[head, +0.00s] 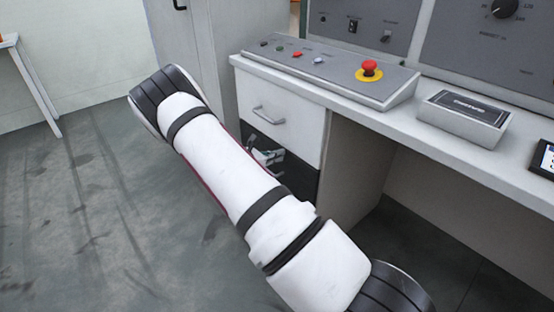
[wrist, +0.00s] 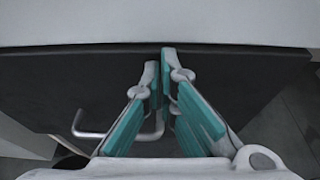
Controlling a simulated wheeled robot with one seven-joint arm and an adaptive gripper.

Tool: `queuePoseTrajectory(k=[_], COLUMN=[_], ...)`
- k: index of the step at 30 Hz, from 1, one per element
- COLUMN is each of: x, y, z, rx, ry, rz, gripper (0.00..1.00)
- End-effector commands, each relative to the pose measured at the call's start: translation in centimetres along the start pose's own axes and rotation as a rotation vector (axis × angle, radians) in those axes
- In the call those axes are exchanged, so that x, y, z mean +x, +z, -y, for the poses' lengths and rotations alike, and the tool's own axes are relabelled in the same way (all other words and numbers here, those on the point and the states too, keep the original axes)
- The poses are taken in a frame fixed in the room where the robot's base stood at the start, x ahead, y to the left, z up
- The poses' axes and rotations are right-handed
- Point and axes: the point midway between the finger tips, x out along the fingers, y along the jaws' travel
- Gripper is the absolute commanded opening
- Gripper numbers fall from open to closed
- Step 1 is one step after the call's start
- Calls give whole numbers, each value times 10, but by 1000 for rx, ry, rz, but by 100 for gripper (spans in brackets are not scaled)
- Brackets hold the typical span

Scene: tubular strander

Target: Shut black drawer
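The black drawer (head: 301,176) is the lower one in the white desk, under a white drawer (head: 297,124). My arm hides much of it in the head view. In the wrist view its dark surface (wrist: 60,80) spans most of the picture, with a silver bar handle (wrist: 95,134) at lower left. My gripper (wrist: 160,62) has teal fingers whose tips are nearly together, with nothing seen held. The fingers are over the dark surface, and the right end of the handle shows between them. I cannot tell whether they touch the drawer, nor how far out it stands.
The desk top carries a sloped control panel (head: 330,78) with a red emergency button (head: 370,69) and a grey box (head: 463,117). A grey cabinet (head: 196,50) stands left of the desk. The floor (head: 90,220) at left is clear.

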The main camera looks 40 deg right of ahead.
Motion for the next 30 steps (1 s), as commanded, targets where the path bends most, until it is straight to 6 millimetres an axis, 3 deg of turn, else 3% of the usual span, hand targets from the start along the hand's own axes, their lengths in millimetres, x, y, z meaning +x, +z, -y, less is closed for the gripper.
queuePoseTrajectory(k=[8,14,24,30], x=[-1,-20,-91,-116], y=[1,-5,-6,-7], z=[0,0,1,1], rx=[0,0,1,2], ry=[-1,-2,-3,-5], rz=[3,0,0,0], gripper=[0,0,0,0])
